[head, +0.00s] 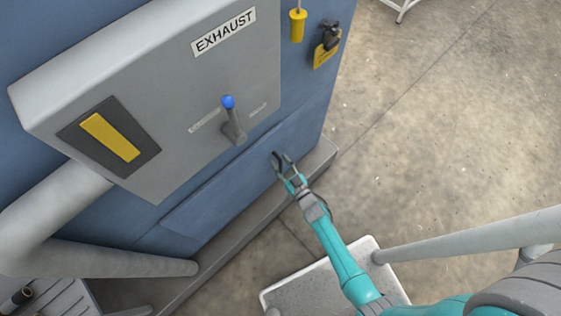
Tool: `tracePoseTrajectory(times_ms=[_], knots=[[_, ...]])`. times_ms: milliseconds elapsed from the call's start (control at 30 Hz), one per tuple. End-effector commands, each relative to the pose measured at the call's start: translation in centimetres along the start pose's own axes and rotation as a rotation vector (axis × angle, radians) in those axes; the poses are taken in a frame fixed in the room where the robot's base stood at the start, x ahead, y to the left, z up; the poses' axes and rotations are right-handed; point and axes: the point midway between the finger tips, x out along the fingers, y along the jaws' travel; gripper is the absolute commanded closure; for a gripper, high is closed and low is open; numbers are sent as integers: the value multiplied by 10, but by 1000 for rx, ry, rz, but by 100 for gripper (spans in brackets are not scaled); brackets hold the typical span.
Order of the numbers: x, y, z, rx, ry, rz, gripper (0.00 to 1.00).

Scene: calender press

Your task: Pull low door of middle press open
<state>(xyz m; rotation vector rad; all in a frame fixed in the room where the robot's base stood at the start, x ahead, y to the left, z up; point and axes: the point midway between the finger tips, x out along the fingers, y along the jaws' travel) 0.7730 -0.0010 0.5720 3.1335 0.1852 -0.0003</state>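The low door (225,190) is a flat blue panel at the bottom of the blue press, under the grey exhaust box. It looks flush with the press front, and its thin outline shows. My gripper (282,159) is in front of the door's right part, close to its surface. Its dark fingers are spread apart with nothing visible between them. I cannot tell whether a fingertip touches the door. No door handle is clear in this view.
The grey box (170,70) above the door carries a lever with a blue knob (228,102) and a yellow bar (110,137). A grey pipe (130,263) runs at lower left. A grey plinth (250,220) edges the press. Concrete floor (430,130) is open at right.

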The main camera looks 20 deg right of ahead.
Motion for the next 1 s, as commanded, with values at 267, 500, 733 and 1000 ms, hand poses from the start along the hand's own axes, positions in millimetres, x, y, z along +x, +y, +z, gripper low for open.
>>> tracePoseTrajectory(times_ms=[267,500,733,1000], knots=[[5,0,0,1,0,1,61],[5,0,0,1,0,0,96],[5,0,0,1,0,0,100],[-9,4,1,2,-1,16,100]])
